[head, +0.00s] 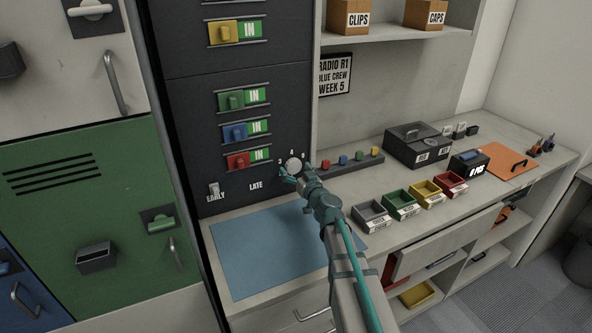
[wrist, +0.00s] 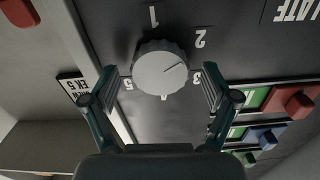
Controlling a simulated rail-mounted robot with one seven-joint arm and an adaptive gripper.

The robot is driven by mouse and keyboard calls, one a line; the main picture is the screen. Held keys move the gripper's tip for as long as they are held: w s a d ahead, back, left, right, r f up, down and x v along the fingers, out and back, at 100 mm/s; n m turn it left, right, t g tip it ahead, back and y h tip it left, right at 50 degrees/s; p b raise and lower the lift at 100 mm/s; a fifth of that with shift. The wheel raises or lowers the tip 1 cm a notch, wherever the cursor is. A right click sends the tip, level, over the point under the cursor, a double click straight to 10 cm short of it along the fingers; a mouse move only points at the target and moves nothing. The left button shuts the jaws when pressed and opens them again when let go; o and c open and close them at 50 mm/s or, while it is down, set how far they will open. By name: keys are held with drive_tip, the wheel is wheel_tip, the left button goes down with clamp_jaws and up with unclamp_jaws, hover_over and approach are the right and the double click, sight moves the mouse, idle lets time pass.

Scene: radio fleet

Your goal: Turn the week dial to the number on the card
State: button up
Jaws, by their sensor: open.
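The week dial (head: 293,165) is a round light-grey knob low on the dark panel, also seen in the wrist view (wrist: 160,67). Numbers 1 to 5 ring it; its dark line points between 2 and 3 in the wrist view, where the picture is turned over. The card (head: 335,75) on the wall reads "RADIO R1 BLUE CREW WEEK 5"; part of it shows in the wrist view (wrist: 72,88). My gripper (head: 297,173) is open at the dial, its fingers (wrist: 160,85) on either side with gaps showing.
Coloured IN sliders (head: 238,161) sit left of and above the dial. An EARLY/LATE switch (head: 214,189) is at lower left. A blue mat (head: 265,250) lies below on the counter. A strip with coloured buttons (head: 345,168) and several small trays (head: 401,204) stand to the right.

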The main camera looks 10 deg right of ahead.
drive_tip(key=c, duration=1.2)
drive_tip(key=shift+o, duration=0.2)
drive_tip(key=shift+f+b, duration=0.15)
drive_tip(key=shift+b, duration=0.3)
